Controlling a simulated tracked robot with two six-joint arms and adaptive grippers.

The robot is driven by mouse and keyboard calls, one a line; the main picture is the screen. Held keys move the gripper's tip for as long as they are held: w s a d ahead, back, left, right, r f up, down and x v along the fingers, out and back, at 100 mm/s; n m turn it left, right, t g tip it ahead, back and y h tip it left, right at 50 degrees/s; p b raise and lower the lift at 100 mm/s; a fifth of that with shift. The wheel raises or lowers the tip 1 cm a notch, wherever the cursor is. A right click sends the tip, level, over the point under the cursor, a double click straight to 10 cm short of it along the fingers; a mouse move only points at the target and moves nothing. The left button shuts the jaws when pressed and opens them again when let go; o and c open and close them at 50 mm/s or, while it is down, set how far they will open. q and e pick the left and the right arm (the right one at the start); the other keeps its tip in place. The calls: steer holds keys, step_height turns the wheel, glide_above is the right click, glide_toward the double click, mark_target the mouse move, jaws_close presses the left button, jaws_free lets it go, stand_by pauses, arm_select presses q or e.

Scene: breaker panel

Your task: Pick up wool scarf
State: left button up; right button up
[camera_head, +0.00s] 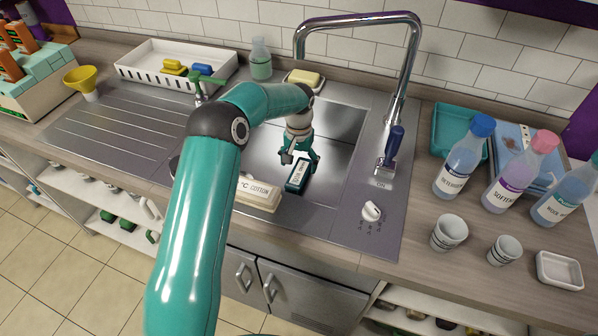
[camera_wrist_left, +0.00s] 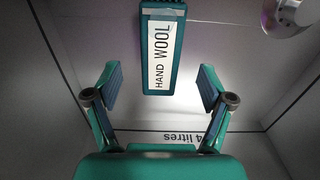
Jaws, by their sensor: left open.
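A teal block with a white label reading "HAND WOOL" (camera_head: 297,176) lies in the sink basin. My left gripper (camera_head: 300,158) reaches down into the basin just by the block. In the left wrist view its fingers (camera_wrist_left: 160,82) are spread wide with nothing between them, and the block lies beyond the fingertips. My right gripper is in neither view.
A cream block marked "COTTON" (camera_head: 257,193) sits at the basin's front left edge. The faucet (camera_head: 400,90) stands at the right, with the drain (camera_wrist_left: 292,14) in the basin. Several bottles (camera_head: 463,158) and cups (camera_head: 449,232) are on the right counter.

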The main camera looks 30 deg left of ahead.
mark_target(299, 172)
arm_select(q)
steer(key=shift+w+d+f, duration=0.1)
steer(key=shift+f, duration=0.55)
steer(key=f, duration=0.1)
steer(key=f+p, duration=0.1)
steer(key=f, duration=0.2)
steer(key=shift+w+a+f+p, duration=0.2)
steer(key=shift+a+f+p, duration=0.1)
steer(key=shift+f, duration=0.1)
steer(key=c, duration=1.3)
steer(key=shift+o, duration=0.2)
steer(key=shift+r, duration=0.2)
